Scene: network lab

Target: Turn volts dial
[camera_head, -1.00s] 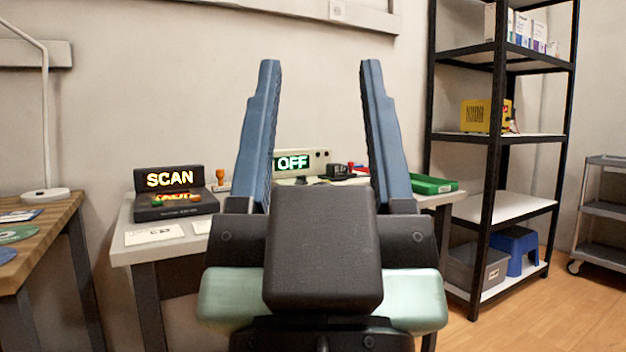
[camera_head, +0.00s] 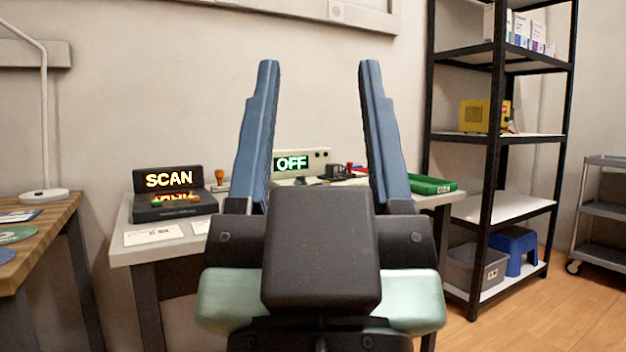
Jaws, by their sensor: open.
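My gripper (camera_head: 314,75) is open and empty, with its two blue fingers pointing up and wide apart in the middle of the view. Between the fingers, further back on the desk, a pale instrument (camera_head: 316,160) has a green display reading OFF (camera_head: 291,163). Small dark knobs show at the instrument's right end, too small to tell which is the volts dial. The gripper's body and fingers hide part of the desk and perhaps part of the instrument. The gripper is apart from it.
The grey desk (camera_head: 130,246) carries a black SCAN device (camera_head: 168,193) on the left, a wooden-handled stamp (camera_head: 219,177), cards, and a green tray (camera_head: 431,185) on the right. A wooden table (camera_head: 45,232) with a lamp stands left. A black shelf (camera_head: 489,165) stands right, with open floor before it.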

